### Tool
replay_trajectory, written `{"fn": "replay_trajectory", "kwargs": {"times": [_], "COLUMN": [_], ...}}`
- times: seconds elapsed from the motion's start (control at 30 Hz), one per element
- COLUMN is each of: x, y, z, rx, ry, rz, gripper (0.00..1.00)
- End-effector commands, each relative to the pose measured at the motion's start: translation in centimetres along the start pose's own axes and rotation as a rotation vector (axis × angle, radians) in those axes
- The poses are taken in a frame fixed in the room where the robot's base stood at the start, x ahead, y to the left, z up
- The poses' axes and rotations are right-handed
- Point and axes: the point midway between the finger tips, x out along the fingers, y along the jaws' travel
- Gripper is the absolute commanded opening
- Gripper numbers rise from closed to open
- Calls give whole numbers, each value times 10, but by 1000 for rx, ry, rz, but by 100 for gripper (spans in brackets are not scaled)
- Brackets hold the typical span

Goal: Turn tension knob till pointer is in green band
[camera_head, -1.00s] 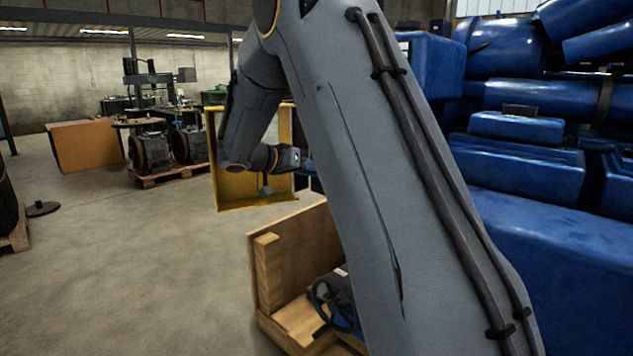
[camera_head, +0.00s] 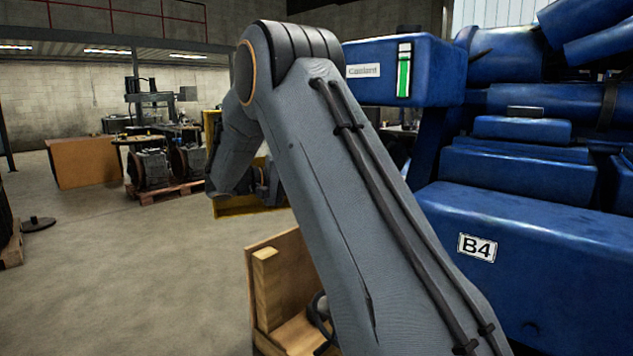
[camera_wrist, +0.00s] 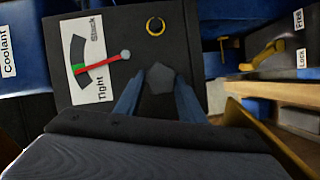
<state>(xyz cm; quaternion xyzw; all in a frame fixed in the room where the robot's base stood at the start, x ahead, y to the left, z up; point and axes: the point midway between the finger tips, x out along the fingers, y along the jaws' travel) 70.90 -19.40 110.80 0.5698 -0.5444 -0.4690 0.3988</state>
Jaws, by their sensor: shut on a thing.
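The tension gauge (camera_wrist: 98,88) is in the wrist view, a white plate marked Slack and Tight on a dark panel. Its red pointer (camera_wrist: 103,62) runs left from a pale pivot. The tip lies at the small green band (camera_wrist: 77,67); I cannot tell whether it is inside or at its edge. The dark faceted tension knob (camera_wrist: 162,79) is right of the plate. My gripper (camera_wrist: 158,90) is shut on it, one blue finger at each side. In the head view my arm hides the gripper and knob.
A yellow ring (camera_wrist: 155,26) is above the knob. A yellow lever (camera_wrist: 262,56) by Free and Lock labels is at the right. In the head view, a blue Coolant tank (camera_head: 432,62) and B4 block (camera_head: 545,240) stand right, a wooden crate (camera_head: 280,280) below.

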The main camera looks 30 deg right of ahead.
Motion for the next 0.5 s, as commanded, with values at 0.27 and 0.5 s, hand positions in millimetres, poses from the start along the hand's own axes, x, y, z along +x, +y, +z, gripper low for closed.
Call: {"fn": "replay_trajectory", "kwargs": {"times": [0.27, 0.5], "x": [0, 0], "y": [-4, -5], "z": [1, 1], "rx": [-209, -327], "ry": [0, 0], "rz": [85, 134], "gripper": [13, 13]}}
